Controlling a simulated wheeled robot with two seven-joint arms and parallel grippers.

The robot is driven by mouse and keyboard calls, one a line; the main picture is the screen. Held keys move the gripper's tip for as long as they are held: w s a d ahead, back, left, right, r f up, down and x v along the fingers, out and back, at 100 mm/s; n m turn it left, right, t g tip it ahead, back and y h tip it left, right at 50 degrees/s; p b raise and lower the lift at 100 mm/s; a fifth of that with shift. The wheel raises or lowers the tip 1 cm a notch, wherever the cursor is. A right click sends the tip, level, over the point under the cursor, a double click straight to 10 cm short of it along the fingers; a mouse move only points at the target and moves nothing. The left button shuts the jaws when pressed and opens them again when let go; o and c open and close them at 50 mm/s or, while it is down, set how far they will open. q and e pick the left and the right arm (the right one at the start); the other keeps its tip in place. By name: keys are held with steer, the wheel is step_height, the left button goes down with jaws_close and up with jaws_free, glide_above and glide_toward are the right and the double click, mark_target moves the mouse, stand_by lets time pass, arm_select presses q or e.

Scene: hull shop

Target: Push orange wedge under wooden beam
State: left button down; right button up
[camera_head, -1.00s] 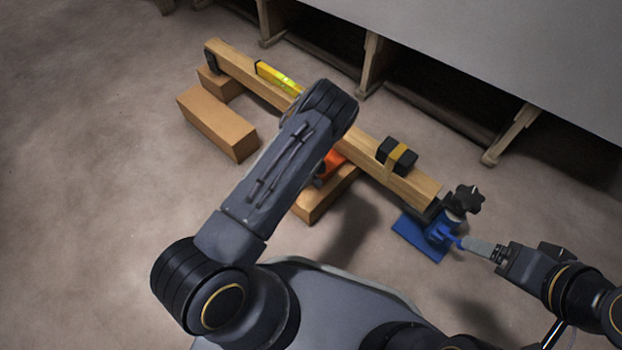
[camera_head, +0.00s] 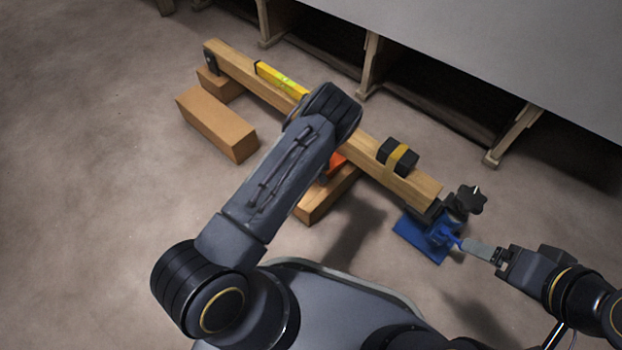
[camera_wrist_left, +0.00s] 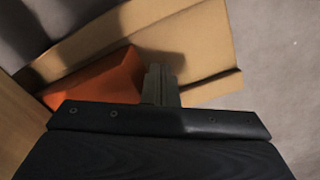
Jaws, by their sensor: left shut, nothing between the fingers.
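The wooden beam (camera_head: 232,66) runs diagonally across the head view; its side also fills the left edge of the left wrist view (camera_wrist_left: 16,130). The orange wedge (camera_head: 336,161) lies on a wooden block (camera_head: 328,196) beside the beam, partly hidden by my left arm. In the left wrist view the wedge (camera_wrist_left: 100,82) is left of my left gripper (camera_wrist_left: 160,82), which is shut, empty and close beside it; contact is unclear. My arm hides this gripper in the head view. My right gripper (camera_head: 500,257) is shut on the grey handle (camera_head: 480,250) of a blue jack (camera_head: 424,237).
The jack stands at the beam's near right end. A yellow level (camera_head: 281,79) and a black strapped block (camera_head: 398,156) sit on the beam. A loose wooden block (camera_head: 217,124) lies left of it. A large grey surface on wooden supports (camera_head: 512,134) stands behind. The left floor is clear.

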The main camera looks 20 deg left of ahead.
arm_select(q)
steer(key=shift+w+d+b, duration=0.3)
steer(key=shift+w+b, duration=0.15)
steer(key=shift+w, duration=0.3)
stand_by(0.7)
steer(key=shift+r, duration=0.1)
steer(key=shift+s+a+p, duration=0.3)
steer(key=shift+s+p, duration=0.05)
steer(key=shift+s, duration=0.4)
steer(key=shift+s+a+p, duration=0.3)
steer(key=shift+s, duration=0.4)
step_height(320, 180, up, 8)
steer(key=p, duration=0.5)
stand_by(0.5)
